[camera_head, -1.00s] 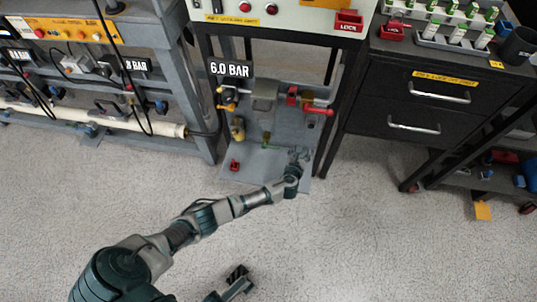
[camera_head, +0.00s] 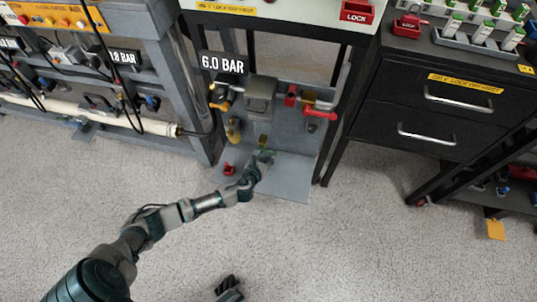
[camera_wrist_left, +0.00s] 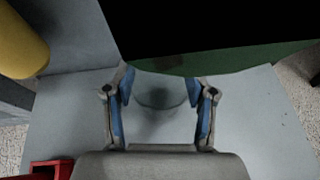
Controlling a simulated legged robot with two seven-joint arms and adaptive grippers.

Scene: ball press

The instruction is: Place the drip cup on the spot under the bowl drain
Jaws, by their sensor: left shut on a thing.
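My left gripper (camera_head: 261,160) reaches over the grey base plate below the grey bowl (camera_head: 261,92). In the left wrist view its blue-padded fingers (camera_wrist_left: 160,95) are shut on the drip cup (camera_wrist_left: 160,97), a see-through greyish cup with a dark inside. The cup is too small to make out in the head view. A brass-coloured part (camera_head: 262,141) hangs below the bowl, just behind the gripper. I cannot make out the spot under it. My right gripper (camera_head: 229,289) is at the bottom edge of the head view, its jaws unclear.
A red part (camera_head: 228,169) stands on the plate (camera_head: 290,180), left of my gripper. A yellow part (camera_head: 233,130) and a red-handled valve (camera_head: 318,113) are on the back panel. A green edge (camera_wrist_left: 230,62) under black fills the wrist view's upper right. The plate's right side is clear.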

